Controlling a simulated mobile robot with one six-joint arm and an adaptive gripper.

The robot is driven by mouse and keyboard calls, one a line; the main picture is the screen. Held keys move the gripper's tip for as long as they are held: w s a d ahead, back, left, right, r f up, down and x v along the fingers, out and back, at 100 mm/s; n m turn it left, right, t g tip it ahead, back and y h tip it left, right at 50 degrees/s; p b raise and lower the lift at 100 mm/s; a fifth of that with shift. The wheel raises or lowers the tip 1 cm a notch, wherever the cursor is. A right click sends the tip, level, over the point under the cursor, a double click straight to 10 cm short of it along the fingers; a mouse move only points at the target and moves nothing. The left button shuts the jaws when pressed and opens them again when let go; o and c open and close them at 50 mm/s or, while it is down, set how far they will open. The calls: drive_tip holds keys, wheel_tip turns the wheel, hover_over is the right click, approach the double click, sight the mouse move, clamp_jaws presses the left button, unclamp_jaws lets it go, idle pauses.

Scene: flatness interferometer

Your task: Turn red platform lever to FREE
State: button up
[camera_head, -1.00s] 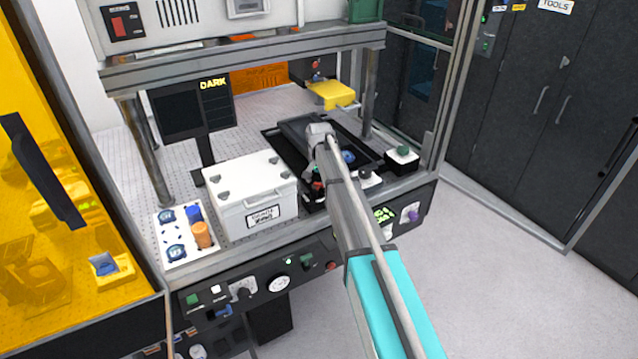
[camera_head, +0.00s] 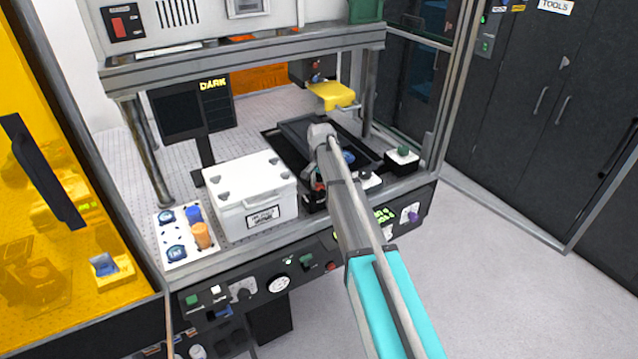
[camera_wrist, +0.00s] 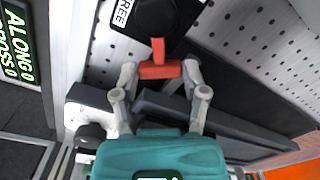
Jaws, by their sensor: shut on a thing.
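The red platform lever (camera_wrist: 160,69) shows in the wrist view, a red T-shaped handle in front of a dark round base. A white label reading FREE (camera_wrist: 124,12) is beside that base. My gripper (camera_wrist: 160,72) is shut on the red lever, with a grey finger on each side of its crossbar. In the head view my gripper (camera_head: 319,184) reaches down at the front of the bench, right of the white box. A small bit of red shows there, but my arm hides most of the lever.
A white lidded box (camera_head: 262,216) stands just left of my arm. A black tray (camera_head: 292,152) lies behind it, and a yellow block (camera_head: 330,95) hangs above the tray. A small box with a green button (camera_head: 403,154) is on the right. Perforated metal surrounds the lever.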

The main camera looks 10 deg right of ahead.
drive_tip(key=m, duration=0.1)
drive_tip(key=s+d+m, duration=0.1)
drive_tip(key=shift+m, duration=0.4)
drive_tip(key=shift+s+d+m, duration=0.15)
drive_tip(key=shift+s+m, duration=0.1)
drive_tip(key=shift+m, duration=0.6)
drive_tip(key=shift+s+d+m, duration=0.15)
drive_tip(key=shift+s+m, duration=0.1)
drive_tip(key=shift+m, duration=0.6)
drive_tip(key=o, duration=1.2)
drive_tip(key=shift+c, duration=0.2)
drive_tip(key=shift+w+n, duration=0.15)
drive_tip(key=shift+n, duration=0.15)
